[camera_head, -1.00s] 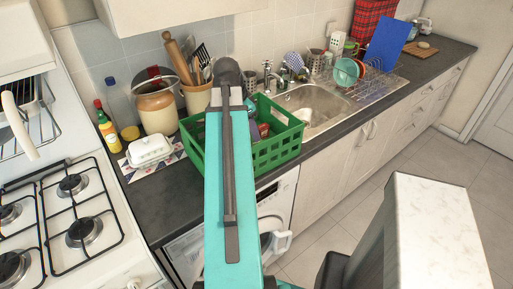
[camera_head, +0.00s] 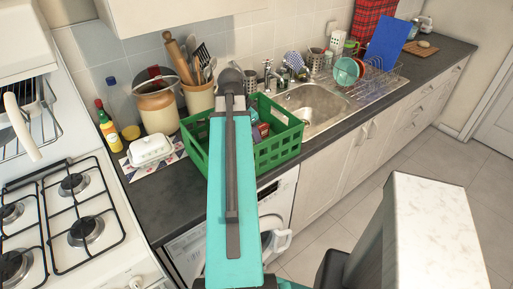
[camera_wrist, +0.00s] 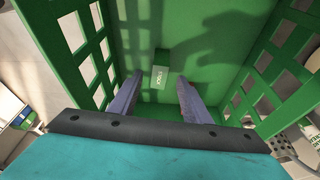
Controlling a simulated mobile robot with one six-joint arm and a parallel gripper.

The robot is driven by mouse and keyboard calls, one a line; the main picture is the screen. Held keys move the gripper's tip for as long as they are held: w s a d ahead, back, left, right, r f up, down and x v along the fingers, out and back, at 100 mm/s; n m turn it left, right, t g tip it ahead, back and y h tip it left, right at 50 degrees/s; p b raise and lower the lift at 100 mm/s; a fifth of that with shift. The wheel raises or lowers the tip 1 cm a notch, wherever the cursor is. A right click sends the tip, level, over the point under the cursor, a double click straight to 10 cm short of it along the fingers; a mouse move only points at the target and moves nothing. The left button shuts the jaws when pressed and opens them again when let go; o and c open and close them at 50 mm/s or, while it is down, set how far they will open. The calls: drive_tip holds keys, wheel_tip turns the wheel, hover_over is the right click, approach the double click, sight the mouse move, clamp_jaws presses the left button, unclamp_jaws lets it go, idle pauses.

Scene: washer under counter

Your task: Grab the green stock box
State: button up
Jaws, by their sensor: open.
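The green stock box (camera_wrist: 160,77) is a small green box with a pale label and print on it. In the wrist view it lies inside the green crate (camera_wrist: 225,25), on the crate's green inner surface. My gripper (camera_wrist: 159,84) is open, with one grey finger to the left of the box and the other to the right. The fingers look apart from the box, and how far above it they are is hard to tell. In the head view my arm hides the gripper and part of the crate (camera_head: 278,152), and I cannot make out the box.
The crate's slotted walls rise around my gripper. Small red and blue items (camera_head: 260,131) lie in the crate's right part. A utensil pot (camera_head: 199,97) and a beige jar (camera_head: 157,106) stand behind it. The sink (camera_head: 313,104) is to the right, a butter dish (camera_head: 150,149) to the left.

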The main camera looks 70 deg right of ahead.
drive_tip(key=shift+p+x, duration=0.9)
drive_tip(key=shift+x, duration=1.35)
drive_tip(key=shift+s, duration=0.1)
clamp_jaws()
drive_tip(key=shift+r, duration=0.2)
drive_tip(key=shift+r+b, duration=1.35)
drive_tip(key=shift+r, duration=3.45)
